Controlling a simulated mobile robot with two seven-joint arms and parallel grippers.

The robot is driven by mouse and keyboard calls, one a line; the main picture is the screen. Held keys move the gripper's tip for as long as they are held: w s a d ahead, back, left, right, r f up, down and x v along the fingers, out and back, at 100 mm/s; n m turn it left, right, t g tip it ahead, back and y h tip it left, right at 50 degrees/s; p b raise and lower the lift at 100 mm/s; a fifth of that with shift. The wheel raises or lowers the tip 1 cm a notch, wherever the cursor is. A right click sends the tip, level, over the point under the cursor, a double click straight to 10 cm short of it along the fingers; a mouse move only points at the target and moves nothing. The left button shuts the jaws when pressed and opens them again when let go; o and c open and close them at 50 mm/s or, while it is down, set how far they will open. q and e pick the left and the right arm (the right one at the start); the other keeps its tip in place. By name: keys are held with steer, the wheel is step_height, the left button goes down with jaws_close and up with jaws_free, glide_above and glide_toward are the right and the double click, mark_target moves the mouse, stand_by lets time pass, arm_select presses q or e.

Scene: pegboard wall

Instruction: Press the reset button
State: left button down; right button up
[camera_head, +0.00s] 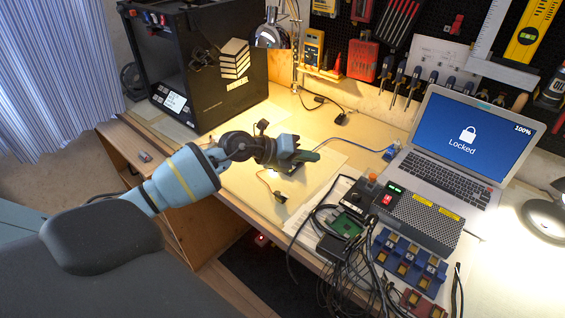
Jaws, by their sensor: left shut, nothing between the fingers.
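My left gripper (303,157) is shut and empty above the middle of the workbench. Its arm comes in from the left. A grey power box (425,215) with a perforated top and yellow labels stands to its right, in front of the laptop. A red switch (387,199) and a small green display (395,188) show on the box's left end. An orange-red knob or button (372,178) stands just behind that end. The gripper is apart from all of these. I cannot read which one is the reset button. My right gripper is not in view.
A laptop (468,140) showing "Locked" stands at the right. Black cables (350,262), a green circuit board (347,225) and a blue rack (408,262) crowd the front right. A black 3D printer (205,65) stands at the back left. A lamp head (272,37) hangs behind the gripper.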

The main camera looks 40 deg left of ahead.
arm_select(q)
steer(key=w+a+r+g+y, duration=0.2)
steer(key=a+y, duration=0.2)
steer(key=a, duration=0.7)
steer(key=shift+w+a+r+m+y, duration=0.2)
steer(key=shift+w+m+y, duration=0.1)
steer(key=shift+y, duration=0.1)
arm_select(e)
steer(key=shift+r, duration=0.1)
arm_select(q)
steer(key=shift+f, duration=0.1)
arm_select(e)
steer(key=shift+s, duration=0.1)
